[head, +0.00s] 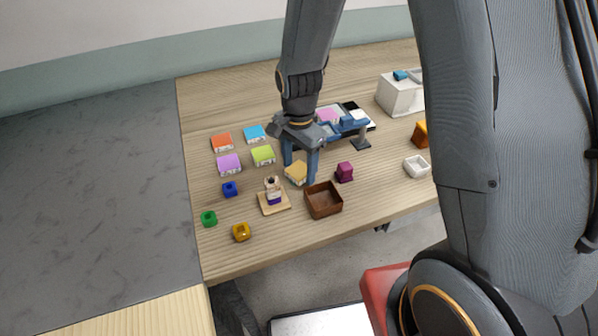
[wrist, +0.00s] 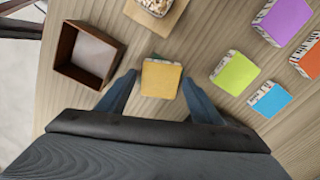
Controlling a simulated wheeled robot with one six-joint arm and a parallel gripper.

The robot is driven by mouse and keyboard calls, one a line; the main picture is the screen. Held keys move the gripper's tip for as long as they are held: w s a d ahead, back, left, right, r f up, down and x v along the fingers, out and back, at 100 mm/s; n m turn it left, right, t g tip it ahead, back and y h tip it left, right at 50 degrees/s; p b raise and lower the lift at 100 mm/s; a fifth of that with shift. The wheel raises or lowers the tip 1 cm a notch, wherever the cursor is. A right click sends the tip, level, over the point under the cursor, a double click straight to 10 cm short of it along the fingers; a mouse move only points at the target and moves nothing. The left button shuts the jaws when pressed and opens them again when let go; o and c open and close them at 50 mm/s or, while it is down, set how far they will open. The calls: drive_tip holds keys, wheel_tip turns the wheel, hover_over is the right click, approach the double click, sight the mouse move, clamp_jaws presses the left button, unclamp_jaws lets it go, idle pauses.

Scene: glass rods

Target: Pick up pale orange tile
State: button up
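The pale orange tile (wrist: 161,80) lies on the wooden table, flat side up. In the wrist view it sits between the tips of my gripper (wrist: 160,92), with a gap on each side. In the head view the pale orange tile (head: 296,172) is partly hidden by the fingers of my gripper (head: 301,172), which reach down around it. My gripper is open and holds nothing.
A brown open box (head: 323,200) and a wooden board (head: 274,203) with a small figure stand near the tile. A lime tile (head: 263,155), a purple tile (head: 229,164), a blue tile (head: 255,133) and an orange-red tile (head: 222,142) lie left. A magenta block (head: 345,172) stands right.

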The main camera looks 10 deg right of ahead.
drive_tip(key=c, duration=0.9)
drive_tip(key=shift+r, duration=0.1)
